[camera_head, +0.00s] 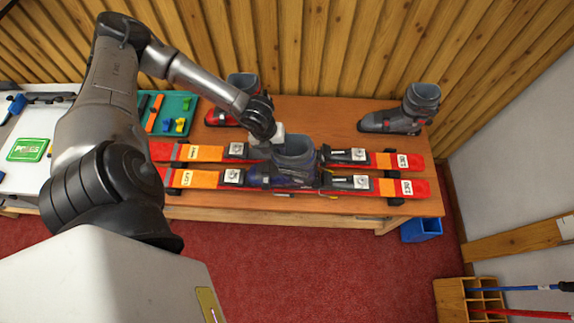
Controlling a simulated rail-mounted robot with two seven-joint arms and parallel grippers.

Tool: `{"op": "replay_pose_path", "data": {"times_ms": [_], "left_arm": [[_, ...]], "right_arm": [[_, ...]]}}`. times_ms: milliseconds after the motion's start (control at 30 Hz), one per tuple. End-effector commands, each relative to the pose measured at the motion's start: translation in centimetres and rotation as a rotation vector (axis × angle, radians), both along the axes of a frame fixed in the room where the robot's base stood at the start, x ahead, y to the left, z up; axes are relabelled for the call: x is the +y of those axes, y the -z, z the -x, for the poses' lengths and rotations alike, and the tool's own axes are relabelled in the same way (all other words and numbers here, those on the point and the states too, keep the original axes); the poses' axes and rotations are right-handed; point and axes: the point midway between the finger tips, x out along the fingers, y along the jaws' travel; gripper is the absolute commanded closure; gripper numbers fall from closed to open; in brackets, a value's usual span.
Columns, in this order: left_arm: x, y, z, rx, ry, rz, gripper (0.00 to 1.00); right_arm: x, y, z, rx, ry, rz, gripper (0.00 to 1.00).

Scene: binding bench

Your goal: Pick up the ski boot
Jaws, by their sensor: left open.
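A blue ski boot with a grey cuff (294,153) stands on the near ski (213,180), its toe pointing left. A red ski boot with a dark cuff (221,114) stands at the back of the bench, partly hidden by my left arm. A grey ski boot (393,120) stands upright at the back right. My left gripper (279,134) is open, just behind and left of the blue boot's cuff in the picture. I cannot tell whether it touches the cuff. My right gripper is not in view.
The far ski (381,160) lies parallel to the near one on the wooden bench (330,112). A green tray (182,102) with small coloured tools is at the left. A blue bin (422,229) stands below the bench's right end. Bench between the back boots is clear.

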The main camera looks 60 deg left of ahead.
Motion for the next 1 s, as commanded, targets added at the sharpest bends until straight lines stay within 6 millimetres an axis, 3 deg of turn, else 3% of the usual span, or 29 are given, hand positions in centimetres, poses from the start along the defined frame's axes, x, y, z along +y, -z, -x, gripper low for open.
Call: {"op": "replay_pose_path", "data": {"times_ms": [100,600,1000], "left_arm": [[0.02,0.00,0.01,0.000,0.000,0.000,0.53],[0.02,-0.04,0.02,0.000,0.000,0.000,1.00],[0.02,-0.05,0.01,0.000,0.000,0.000,1.00]], "right_arm": [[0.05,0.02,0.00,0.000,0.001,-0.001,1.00],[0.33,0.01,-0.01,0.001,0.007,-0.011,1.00],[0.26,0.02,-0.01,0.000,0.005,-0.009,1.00]]}}
